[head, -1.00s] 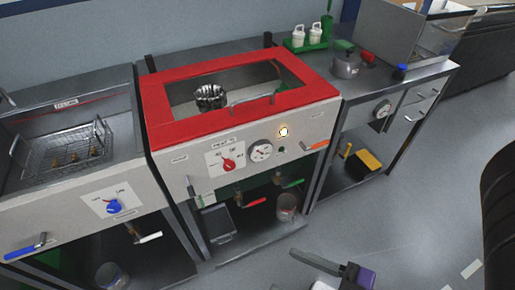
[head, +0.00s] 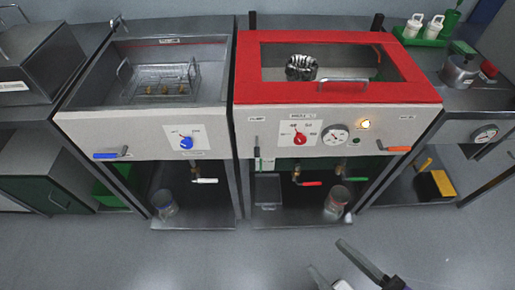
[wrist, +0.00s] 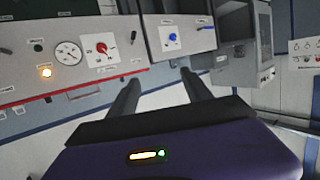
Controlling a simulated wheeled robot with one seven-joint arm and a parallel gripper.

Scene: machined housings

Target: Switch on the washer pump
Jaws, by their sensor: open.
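The red-lidded washer (head: 338,107) stands right of centre in the head view, lid shut over its window. Its front panel carries a red knob (head: 299,140), a round gauge (head: 335,135), a lit yellow lamp (head: 365,124) and a small dark green button or lamp (head: 357,142). A dark upright lever (head: 257,155) hangs under a small label at the panel's left. My gripper (head: 330,257) is open and empty, in front of the washer and apart from it. The wrist view shows the red knob (wrist: 102,47) and lit lamp (wrist: 45,72) beyond my open fingers (wrist: 160,78).
A basket tank with a blue knob (head: 187,143) stands left of the washer. An orange handle (head: 397,149) sticks out at the panel's right. Red-handled (head: 311,184) and green-handled valves (head: 355,179) are underneath. The grey floor (head: 200,255) in front is clear.

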